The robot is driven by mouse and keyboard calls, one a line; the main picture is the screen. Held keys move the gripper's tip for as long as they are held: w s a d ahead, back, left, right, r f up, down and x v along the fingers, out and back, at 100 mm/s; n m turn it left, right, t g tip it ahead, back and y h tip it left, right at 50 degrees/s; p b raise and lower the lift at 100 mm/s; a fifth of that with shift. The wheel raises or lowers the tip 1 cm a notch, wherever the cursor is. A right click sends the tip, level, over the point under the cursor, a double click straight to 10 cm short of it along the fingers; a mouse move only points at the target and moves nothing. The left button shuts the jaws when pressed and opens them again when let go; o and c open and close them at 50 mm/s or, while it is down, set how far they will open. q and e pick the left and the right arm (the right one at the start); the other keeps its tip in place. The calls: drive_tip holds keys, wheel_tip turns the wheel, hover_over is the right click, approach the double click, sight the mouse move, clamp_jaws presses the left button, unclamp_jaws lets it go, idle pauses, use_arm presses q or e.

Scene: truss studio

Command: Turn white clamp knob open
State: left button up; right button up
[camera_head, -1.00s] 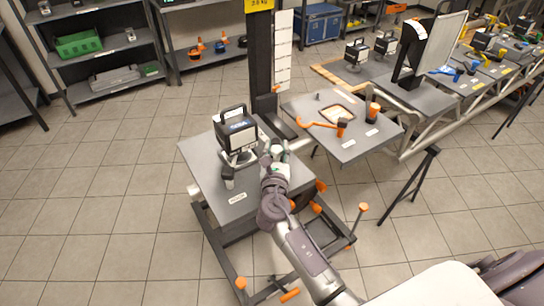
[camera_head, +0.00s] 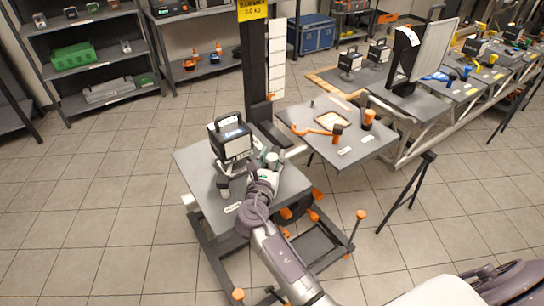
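A black boxy lamp with a white panel (camera_head: 233,145) stands on the grey top of a small cart (camera_head: 205,180). A dark grey fitting with a light top (camera_head: 223,186) is in front of it.
A dark upright post (camera_head: 258,60) stands behind the cart. A second grey table (camera_head: 365,145) to the right holds orange tools (camera_head: 325,131). Open tiled floor lies left.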

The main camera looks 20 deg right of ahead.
drive_tip(key=o, duration=0.3)
drive_tip(key=v, duration=0.7)
drive_tip(key=shift+s+a, duration=0.15)
drive_tip(key=shift+a, duration=0.05)
drive_tip(key=shift+f, duration=0.1)
